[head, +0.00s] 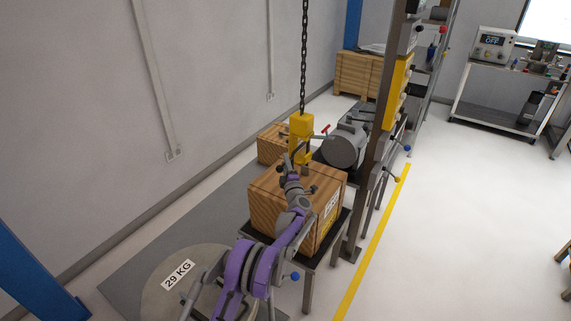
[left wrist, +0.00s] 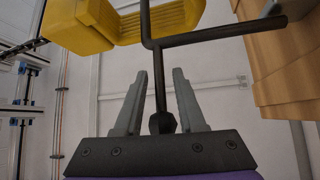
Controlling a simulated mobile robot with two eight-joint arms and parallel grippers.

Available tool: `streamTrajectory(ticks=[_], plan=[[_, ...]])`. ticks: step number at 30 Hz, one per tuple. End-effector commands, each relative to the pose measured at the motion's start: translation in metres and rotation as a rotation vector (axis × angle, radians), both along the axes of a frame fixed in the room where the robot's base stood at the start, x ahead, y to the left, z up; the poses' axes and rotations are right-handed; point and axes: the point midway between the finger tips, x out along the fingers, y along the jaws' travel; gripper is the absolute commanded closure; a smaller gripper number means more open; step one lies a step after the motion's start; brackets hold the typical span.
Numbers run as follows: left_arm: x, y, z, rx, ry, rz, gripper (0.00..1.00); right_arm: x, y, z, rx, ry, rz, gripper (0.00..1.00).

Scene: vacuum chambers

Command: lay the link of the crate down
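The wooden crate (head: 277,206) stands on a dark stand, and its side shows at the right of the left wrist view (left wrist: 285,70). The link is a dark bent rod (left wrist: 152,75); it stands up by the yellow hook block (left wrist: 150,22), and a bar of it runs right towards the crate. In the head view the yellow block (head: 301,128) hangs from a chain over the crate top; the link is small there. My left gripper (head: 290,165) is at the crate top. In the wrist view its fingers (left wrist: 158,80) are apart with the rod's knobbed end between them, no clear contact. My right gripper is not in view.
A grey post (head: 377,130) stands right of the crate, and grey machinery (head: 343,147) lies behind it. Another crate (head: 271,146) sits behind. A round 29 KG plate (head: 160,295) lies at the lower left.

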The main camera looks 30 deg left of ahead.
Motion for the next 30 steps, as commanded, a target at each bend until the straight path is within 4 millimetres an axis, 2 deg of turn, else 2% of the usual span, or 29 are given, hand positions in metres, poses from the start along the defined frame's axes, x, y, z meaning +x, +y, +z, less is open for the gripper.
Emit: streamTrajectory(ticks=[1,6,30], plan=[[-0.0001,-0.0001,0.0001,0.000,0.000,0.000,0.72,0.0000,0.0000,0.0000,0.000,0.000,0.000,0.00],[-0.0001,0.0000,0.0002,0.000,0.000,0.000,1.00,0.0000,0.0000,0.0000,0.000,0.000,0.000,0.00],[-0.0001,-0.0003,0.0003,0.000,0.000,0.000,1.00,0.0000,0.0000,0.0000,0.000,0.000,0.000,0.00]])
